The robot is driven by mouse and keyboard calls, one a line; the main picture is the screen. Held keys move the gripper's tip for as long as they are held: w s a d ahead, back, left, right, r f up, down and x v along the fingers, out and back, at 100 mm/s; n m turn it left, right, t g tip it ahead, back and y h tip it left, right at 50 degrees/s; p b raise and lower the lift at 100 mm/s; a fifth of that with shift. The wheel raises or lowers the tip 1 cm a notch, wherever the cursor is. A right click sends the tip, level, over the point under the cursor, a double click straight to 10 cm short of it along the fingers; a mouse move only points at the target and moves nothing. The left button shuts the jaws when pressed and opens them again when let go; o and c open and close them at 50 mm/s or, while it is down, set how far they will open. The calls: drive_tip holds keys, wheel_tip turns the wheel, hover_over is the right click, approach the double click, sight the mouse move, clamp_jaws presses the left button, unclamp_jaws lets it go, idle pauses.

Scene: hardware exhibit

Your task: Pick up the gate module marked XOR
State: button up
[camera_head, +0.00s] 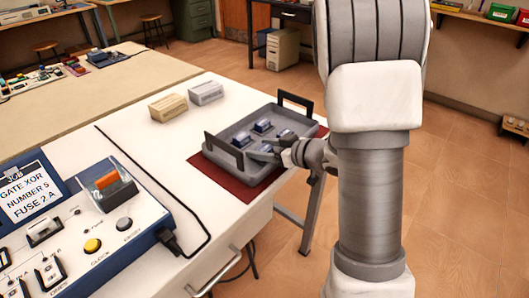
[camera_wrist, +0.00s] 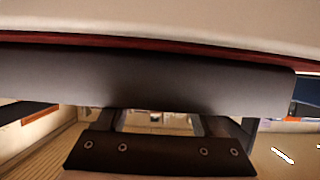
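Several small blue-and-grey modules (camera_head: 262,127) sit in a grey tray (camera_head: 240,170) in the head view. Their markings are too small to read, so I cannot tell which one is XOR. My gripper (camera_head: 268,153) reaches in from the right, low at the tray's near right side, close to the nearest modules. Its fingers are too small to show whether they are open. In the wrist view a broad grey surface (camera_wrist: 150,85), seemingly the tray wall, fills the middle.
The tray has black upright handles (camera_head: 223,151) and stands on a red mat (camera_head: 225,178) near the white table's (camera_head: 185,150) right edge. Beige and grey blocks (camera_head: 168,107) stand behind it. A blue console (camera_head: 80,230) with a card reading "GATE XOR NUMBER 5 FUSE 2 A" (camera_head: 30,198) is at left.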

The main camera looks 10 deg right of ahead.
clamp_jaws()
